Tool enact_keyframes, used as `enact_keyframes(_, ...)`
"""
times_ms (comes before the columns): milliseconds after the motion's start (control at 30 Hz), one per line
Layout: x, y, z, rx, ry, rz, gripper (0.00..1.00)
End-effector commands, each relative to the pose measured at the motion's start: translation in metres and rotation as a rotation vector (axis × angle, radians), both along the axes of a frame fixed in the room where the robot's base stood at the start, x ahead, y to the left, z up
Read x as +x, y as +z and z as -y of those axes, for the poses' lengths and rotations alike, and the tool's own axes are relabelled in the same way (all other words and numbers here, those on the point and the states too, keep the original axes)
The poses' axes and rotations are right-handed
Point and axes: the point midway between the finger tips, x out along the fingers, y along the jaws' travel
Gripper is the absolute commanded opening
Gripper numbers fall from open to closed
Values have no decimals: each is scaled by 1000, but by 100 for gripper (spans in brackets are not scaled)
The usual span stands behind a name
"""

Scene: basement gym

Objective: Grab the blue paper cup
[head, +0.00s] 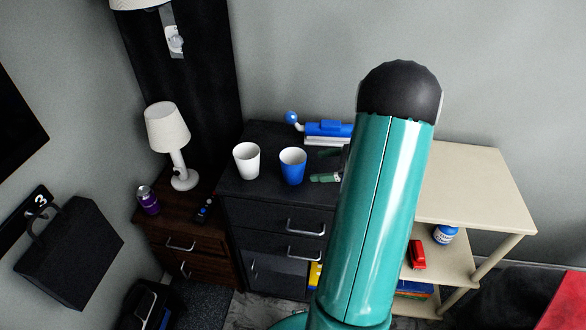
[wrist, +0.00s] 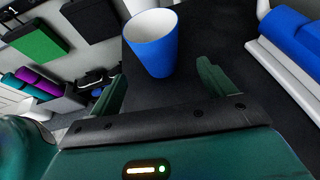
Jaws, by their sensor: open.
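The blue paper cup (head: 292,166), white inside, stands upright on the dark cabinet top (head: 262,193). A white cup (head: 246,161) stands just left of it, with a small gap between them. In the wrist view the blue cup (wrist: 153,45) is ahead of my gripper (wrist: 162,88), roughly centred between the two green fingers. The fingers are spread apart and hold nothing. In the head view my gripper (head: 325,165) is partly hidden behind my teal arm; a green finger shows just right of the blue cup.
A blue device on a white base (head: 328,131) lies behind the cups, near the wall. A white lamp (head: 168,128), a purple can (head: 147,200) and a dark remote (head: 205,210) are on the lower brown cabinet to the left. A beige shelf (head: 470,190) stands at the right.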

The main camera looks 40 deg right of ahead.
Motion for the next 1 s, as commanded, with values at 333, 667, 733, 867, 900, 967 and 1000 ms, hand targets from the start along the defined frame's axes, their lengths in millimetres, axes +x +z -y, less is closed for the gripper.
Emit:
enact_keyframes(333, 37, -17, -22, -1, 2, -2, 82)
enact_keyframes(667, 68, -31, -46, -1, 5, -2, 82)
enact_keyframes(733, 74, -34, -49, -3, 3, -2, 82)
enact_keyframes(867, 76, -35, -50, -3, 1, -1, 82)
enact_keyframes(900, 76, -34, -50, -3, 1, -1, 82)
enact_keyframes(967, 76, -34, -50, -3, 2, 0, 82)
enact_keyframes(1000, 76, -34, -50, -3, 2, 0, 76)
